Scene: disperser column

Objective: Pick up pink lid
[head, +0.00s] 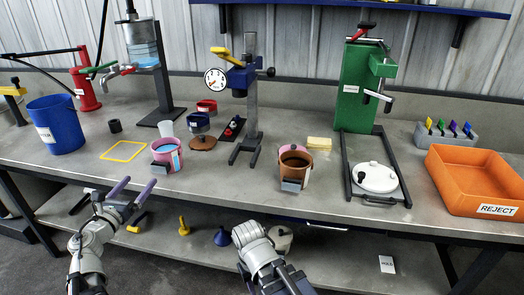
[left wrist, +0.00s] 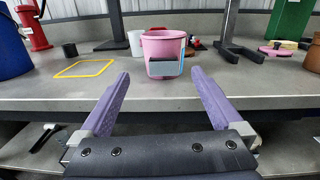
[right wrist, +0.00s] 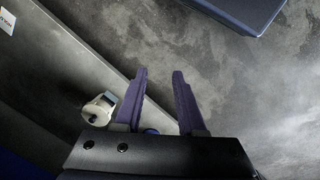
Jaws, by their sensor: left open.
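The pink lid (left wrist: 274,51) lies flat on the workbench with a dark knob on top, beside a yellow block. My left gripper (head: 136,184) is open and empty, in front of the bench edge, left of and well short of the lid. Its purple fingers (left wrist: 160,75) point toward another pink bucket (left wrist: 162,50). My right gripper (right wrist: 159,74) is open and empty over the floor. Its fingers do not show clearly in the head view.
The yellow block (head: 319,143) lies right of the lid. A gauge stand (head: 252,110) and a green press (head: 357,95) rise behind. A white round lid (head: 375,178) and an orange reject tray (head: 478,180) are at right, a blue bucket (head: 55,122) at left.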

